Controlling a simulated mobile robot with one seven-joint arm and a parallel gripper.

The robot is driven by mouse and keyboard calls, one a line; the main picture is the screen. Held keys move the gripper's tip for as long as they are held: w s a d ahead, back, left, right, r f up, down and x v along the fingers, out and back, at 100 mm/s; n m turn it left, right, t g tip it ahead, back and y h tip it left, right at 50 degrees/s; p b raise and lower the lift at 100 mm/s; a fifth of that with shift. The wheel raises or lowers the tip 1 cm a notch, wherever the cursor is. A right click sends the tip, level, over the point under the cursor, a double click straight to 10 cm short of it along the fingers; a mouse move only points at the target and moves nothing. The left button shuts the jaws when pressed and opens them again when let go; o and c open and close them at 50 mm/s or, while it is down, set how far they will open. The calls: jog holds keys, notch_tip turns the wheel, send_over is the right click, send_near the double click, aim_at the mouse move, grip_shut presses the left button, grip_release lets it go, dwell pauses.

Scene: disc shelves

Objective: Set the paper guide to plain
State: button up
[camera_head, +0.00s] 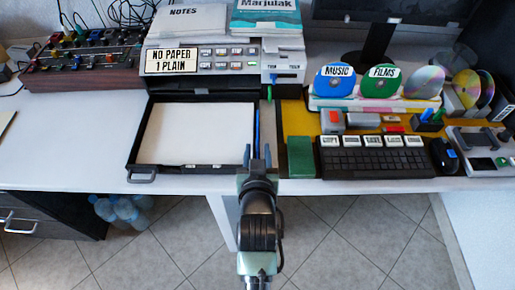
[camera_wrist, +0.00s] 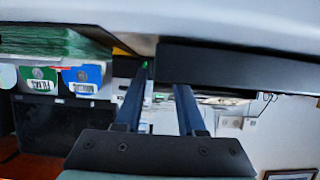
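The printer (camera_head: 205,62) stands at the back of the desk with a label reading "NO PAPER 1 PLAIN" (camera_head: 171,60). Its black paper tray (camera_head: 190,168) is pulled out and holds white paper. A thin blue strip (camera_head: 257,128) runs along the tray's right side; I cannot tell if it is the paper guide. A small green piece (camera_head: 269,92) shows at the printer's lower right; a green spot (camera_wrist: 145,66) also shows near the fingertips in the wrist view. My gripper (camera_head: 261,155) is open and empty, just right of the tray's front right corner. Its fingers (camera_wrist: 158,85) are apart.
A green book (camera_head: 301,157), a keyboard (camera_head: 366,158) and a mouse (camera_head: 445,155) lie right of my gripper. Disc racks (camera_head: 375,103) stand behind. A control box with knobs (camera_head: 85,60) is at the left. The white desk (camera_head: 70,140) is clear left of the tray.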

jog(key=shift+w+f, duration=0.25)
jog(key=shift+w, duration=0.45)
grip_shut()
dwell(1.0)
